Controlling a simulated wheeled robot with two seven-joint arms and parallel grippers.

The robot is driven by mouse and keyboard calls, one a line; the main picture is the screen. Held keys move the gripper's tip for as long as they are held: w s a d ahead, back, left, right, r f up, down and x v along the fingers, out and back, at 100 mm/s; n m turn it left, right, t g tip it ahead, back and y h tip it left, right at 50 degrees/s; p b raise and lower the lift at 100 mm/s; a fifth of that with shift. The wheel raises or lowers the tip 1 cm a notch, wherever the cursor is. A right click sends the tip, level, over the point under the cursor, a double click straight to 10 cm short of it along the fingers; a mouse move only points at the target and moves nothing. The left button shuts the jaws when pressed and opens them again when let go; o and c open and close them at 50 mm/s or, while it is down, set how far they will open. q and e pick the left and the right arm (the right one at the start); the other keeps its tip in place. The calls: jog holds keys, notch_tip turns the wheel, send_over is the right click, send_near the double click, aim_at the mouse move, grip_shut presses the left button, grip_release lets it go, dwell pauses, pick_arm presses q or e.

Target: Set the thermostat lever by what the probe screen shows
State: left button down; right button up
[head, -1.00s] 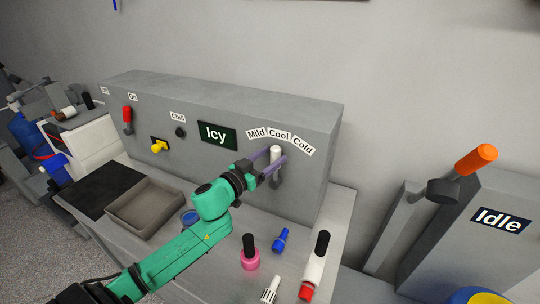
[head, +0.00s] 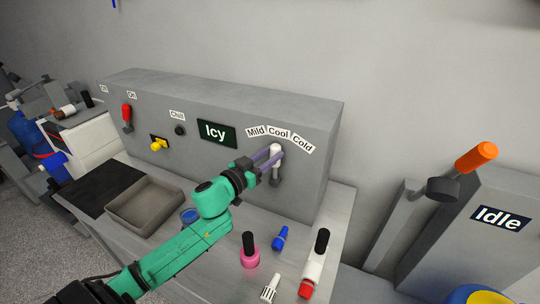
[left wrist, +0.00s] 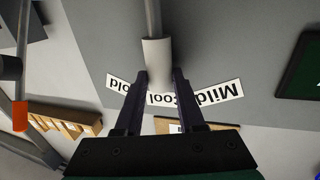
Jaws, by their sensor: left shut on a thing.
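The thermostat lever (head: 276,153) has a white grip and stands on the front of the grey cabinet, under the labels Mild (head: 256,131), Cool (head: 279,133) and Cold (head: 303,144). It points up at about Cool. My left gripper (head: 270,159) is shut on its white grip; the left wrist view shows the lever (left wrist: 157,62) between the two dark fingers (left wrist: 158,88). The probe screen (head: 216,134) is dark green and reads "Icy". My right gripper is in neither view.
A red lever (head: 127,113), a yellow knob (head: 158,145) and a black Chill button (head: 180,131) sit left of the screen. An open tray (head: 145,207) and several small bottles stand on the bench. A box at right reads "Idle" (head: 500,220).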

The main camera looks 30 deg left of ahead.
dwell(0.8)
pick_arm(q)
jog(key=a+n, duration=0.2)
jog(key=a+f+n+t+p, duration=0.1)
jog(key=a+n, duration=0.2)
jog(key=shift+s+f, duration=0.15)
jog(key=shift+f, duration=0.05)
jog(key=c, duration=0.9)
grip_release()
jog(key=o, duration=0.4)
jog(key=shift+a, duration=0.1)
jog(key=shift+s, duration=0.1)
jog(key=shift+s+f, duration=0.15)
jog(key=shift+s, duration=0.1)
jog(key=b+v, duration=0.2)
jog(key=v, duration=1.2)
jog(key=shift+t, duration=0.3)
jog(key=shift+f, duration=0.1)
